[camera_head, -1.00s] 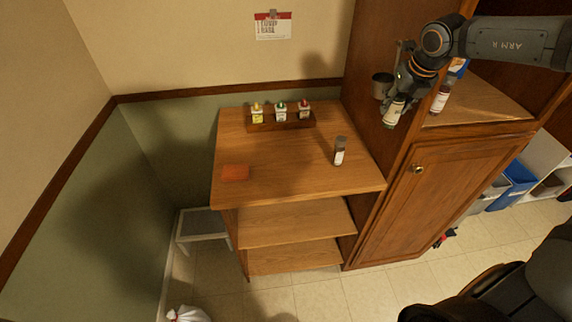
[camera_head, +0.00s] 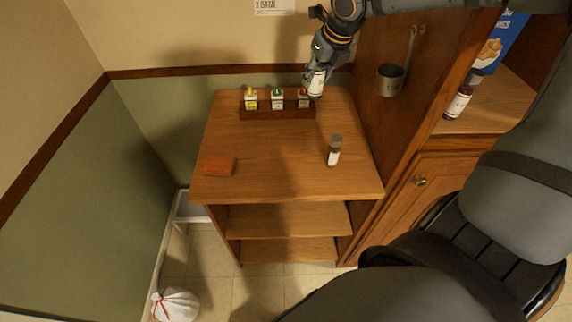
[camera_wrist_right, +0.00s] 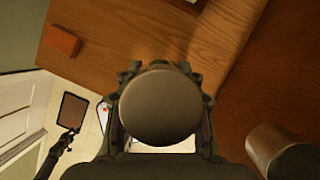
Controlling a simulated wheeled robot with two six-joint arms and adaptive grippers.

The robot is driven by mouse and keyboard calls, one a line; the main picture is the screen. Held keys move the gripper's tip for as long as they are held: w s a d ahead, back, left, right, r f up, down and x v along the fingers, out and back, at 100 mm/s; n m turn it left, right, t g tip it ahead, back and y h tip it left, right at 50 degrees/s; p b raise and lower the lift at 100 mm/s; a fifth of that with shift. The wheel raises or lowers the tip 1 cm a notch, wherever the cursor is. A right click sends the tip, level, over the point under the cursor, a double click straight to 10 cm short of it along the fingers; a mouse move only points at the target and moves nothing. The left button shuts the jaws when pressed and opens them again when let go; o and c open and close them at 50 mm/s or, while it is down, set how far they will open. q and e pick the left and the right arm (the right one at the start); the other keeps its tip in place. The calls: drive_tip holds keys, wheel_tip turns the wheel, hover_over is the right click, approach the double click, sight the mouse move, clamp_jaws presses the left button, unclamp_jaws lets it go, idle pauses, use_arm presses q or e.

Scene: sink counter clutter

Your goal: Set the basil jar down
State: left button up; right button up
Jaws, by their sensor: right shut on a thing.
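My right gripper (camera_head: 318,72) is shut on a small jar (camera_head: 317,84) with a white label, which I take to be the basil jar. It holds the jar above the back right of the wooden counter (camera_head: 270,165), close to the wooden rack. In the right wrist view the jar's round grey-brown lid (camera_wrist_right: 160,105) sits between the fingers and hides most of the jar below. Whether the jar touches anything cannot be told. My left gripper is not in view.
A wooden rack (camera_head: 262,114) with three small capped bottles stands at the counter's back. Another grey-lidded jar (camera_head: 334,150) stands at the right and an orange block (camera_head: 219,166) lies at the left. A metal cup (camera_head: 391,80) hangs on the cabinet side. The counter's middle is clear.

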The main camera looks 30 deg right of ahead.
drive_tip(key=s+a+f+n+y+b, duration=0.1)
drive_tip(key=s+a+f+n+b, duration=0.15)
drive_tip(key=s+a+f, duration=0.55)
drive_tip(key=s+a+f+n+y+b, duration=0.1)
drive_tip(key=s+a+n+y+b, duration=0.2)
drive_tip(key=a, duration=0.8)
drive_tip(key=shift+n+g+h, duration=0.4)
drive_tip(key=shift+n+h, duration=0.05)
drive_tip(key=shift+h, duration=0.25)
drive_tip(key=w+d+f+b, duration=0.2)
drive_tip(key=w+d+f, duration=0.1)
drive_tip(key=f, duration=0.1)
drive_tip(key=w+d+f+b, duration=0.3)
drive_tip(key=f, duration=0.1)
drive_tip(key=w+d+f+b, duration=0.3)
drive_tip(key=f, duration=0.1)
drive_tip(key=shift+w+d+f, duration=0.3)
drive_tip(key=shift+w+f, duration=0.05)
drive_tip(key=shift+w+f+b, duration=0.15)
drive_tip(key=shift+f+b, duration=0.1)
drive_tip(key=shift+b, duration=0.05)
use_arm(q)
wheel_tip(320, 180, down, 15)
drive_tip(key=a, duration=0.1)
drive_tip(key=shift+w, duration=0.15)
